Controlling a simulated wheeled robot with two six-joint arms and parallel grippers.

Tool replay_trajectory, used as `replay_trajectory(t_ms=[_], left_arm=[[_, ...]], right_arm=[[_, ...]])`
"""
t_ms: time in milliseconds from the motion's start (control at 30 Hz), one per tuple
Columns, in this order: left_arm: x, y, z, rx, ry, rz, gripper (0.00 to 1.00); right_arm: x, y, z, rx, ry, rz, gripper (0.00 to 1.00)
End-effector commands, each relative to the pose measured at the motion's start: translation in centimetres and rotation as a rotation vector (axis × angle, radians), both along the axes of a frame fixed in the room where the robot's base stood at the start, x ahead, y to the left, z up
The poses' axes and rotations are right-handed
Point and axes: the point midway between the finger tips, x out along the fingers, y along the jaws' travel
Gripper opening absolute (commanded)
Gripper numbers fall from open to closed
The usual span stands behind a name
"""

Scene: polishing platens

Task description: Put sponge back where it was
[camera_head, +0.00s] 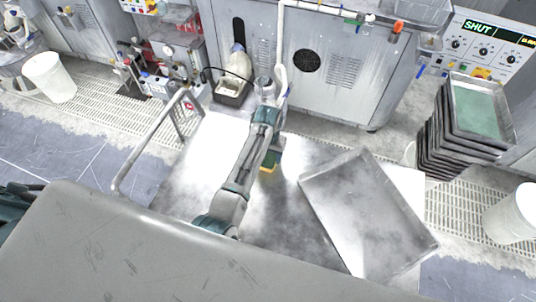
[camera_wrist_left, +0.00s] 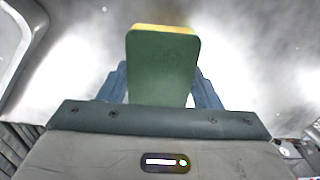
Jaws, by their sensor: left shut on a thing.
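The sponge, green with a yellow layer, shows in the left wrist view (camera_wrist_left: 162,68) between the two blue fingers of my left gripper (camera_wrist_left: 160,88). In the head view, only a small green and yellow part of the sponge (camera_head: 268,169) shows below my left gripper (camera_head: 273,158), beside the forearm. The gripper is shut on the sponge over the pale, stained work surface (camera_head: 205,160). Whether the sponge touches the surface cannot be told. My right gripper is not in view.
A large grey metal tray (camera_head: 365,215) lies right of the sponge. A stack of trays (camera_head: 465,125) stands at the far right, with a white bucket (camera_head: 512,215) nearby. A metal rail (camera_head: 150,145) stands at the left. A bottle in a small holder (camera_head: 233,90) stands behind.

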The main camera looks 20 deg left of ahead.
Motion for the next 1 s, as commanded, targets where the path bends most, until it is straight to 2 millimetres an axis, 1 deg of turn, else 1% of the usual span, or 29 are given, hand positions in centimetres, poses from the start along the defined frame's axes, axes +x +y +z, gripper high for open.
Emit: replay_trajectory(t_ms=[33, 133, 400, 500, 533, 567, 600, 633, 867, 1000], left_arm=[[0.0, 0.0, -0.5, 0.000, 0.002, 0.000, 0.40], [0.0, 0.0, -1.3, 0.000, 0.000, 0.000, 0.40], [0.0, 0.0, -1.5, 0.000, -0.001, 0.000, 0.40], [0.0, 0.0, -1.7, 0.001, -0.001, 0.000, 0.40], [0.1, 0.0, -1.7, 0.001, -0.002, 0.000, 0.64], [0.1, 0.0, -1.7, 0.001, -0.002, 0.000, 0.70], [0.1, 0.0, -1.7, 0.001, -0.002, 0.000, 0.78], [0.1, 0.0, -1.7, 0.001, -0.002, 0.000, 0.80], [0.1, 0.0, -1.6, 0.001, -0.002, 0.000, 0.80], [0.1, 0.0, -1.0, 0.000, -0.004, 0.000, 0.80]], right_arm=[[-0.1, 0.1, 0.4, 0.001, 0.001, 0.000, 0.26], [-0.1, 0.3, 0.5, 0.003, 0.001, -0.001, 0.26], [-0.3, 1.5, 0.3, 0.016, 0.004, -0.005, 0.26], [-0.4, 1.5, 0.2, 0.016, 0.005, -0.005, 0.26], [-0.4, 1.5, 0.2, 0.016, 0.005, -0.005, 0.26], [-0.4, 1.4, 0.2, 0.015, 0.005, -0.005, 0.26], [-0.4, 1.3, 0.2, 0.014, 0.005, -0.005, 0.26], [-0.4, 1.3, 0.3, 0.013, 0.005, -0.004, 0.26], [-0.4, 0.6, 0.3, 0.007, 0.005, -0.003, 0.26], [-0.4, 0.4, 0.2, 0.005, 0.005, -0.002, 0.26]])
